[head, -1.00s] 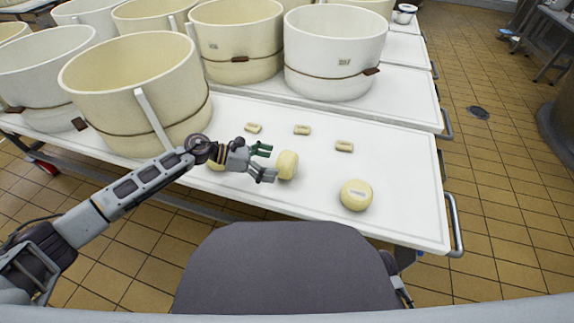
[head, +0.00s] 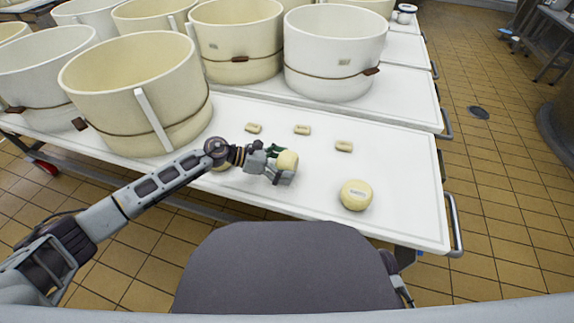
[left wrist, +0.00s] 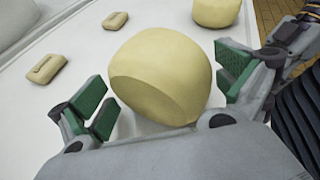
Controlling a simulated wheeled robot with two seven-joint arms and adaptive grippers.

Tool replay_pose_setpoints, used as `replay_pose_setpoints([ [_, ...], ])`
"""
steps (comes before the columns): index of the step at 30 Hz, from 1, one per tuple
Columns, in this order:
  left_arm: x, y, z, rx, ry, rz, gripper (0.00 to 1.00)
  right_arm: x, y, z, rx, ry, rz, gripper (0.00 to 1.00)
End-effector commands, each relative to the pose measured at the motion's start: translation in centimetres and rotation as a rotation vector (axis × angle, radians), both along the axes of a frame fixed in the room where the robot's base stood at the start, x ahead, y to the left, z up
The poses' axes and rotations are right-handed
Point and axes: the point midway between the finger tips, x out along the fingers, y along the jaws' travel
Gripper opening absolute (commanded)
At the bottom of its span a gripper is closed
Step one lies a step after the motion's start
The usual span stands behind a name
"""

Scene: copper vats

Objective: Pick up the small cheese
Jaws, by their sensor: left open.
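A small round pale-yellow cheese (head: 288,160) stands on the white table top (head: 300,216). My left gripper (head: 281,163) is around it, with its fingers open on both sides. In the left wrist view the cheese (left wrist: 172,68) fills the space between the two green-padded fingers of my left gripper (left wrist: 165,90). A gap shows at the left finger; the right pad is close to the cheese, and I cannot tell whether it touches. My right gripper is not in view.
Small bars (head: 302,129) lie behind in a row. Large tubs (head: 136,90) stand at the back left.

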Motion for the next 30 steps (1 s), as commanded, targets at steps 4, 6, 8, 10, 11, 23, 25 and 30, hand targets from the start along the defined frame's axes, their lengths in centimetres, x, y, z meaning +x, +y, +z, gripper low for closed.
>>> replay_pose_setpoints([
  [4,0.01,-0.26,-0.10,0.000,0.000,0.000,1.00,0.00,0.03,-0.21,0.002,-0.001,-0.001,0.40],
  [6,0.01,-0.25,-0.10,0.000,0.000,0.000,1.00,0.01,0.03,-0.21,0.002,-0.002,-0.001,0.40],
  [8,0.01,-0.25,-0.09,0.000,0.000,0.000,1.00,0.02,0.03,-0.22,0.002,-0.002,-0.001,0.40],
  [10,0.00,-0.25,-0.08,0.000,0.000,0.000,1.00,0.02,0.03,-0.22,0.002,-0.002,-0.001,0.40],
  [11,0.00,-0.25,-0.08,0.000,0.000,0.000,1.00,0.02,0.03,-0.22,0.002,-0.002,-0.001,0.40],
  [23,-0.01,-0.24,-0.09,0.000,0.000,0.000,0.68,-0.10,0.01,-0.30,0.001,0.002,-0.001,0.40],
  [25,-0.01,-0.23,-0.08,0.000,0.000,0.000,0.59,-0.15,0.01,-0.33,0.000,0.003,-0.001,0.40],
  [30,0.03,-0.26,0.04,-0.002,-0.001,0.000,0.44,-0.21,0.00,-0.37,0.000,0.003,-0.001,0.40],
])
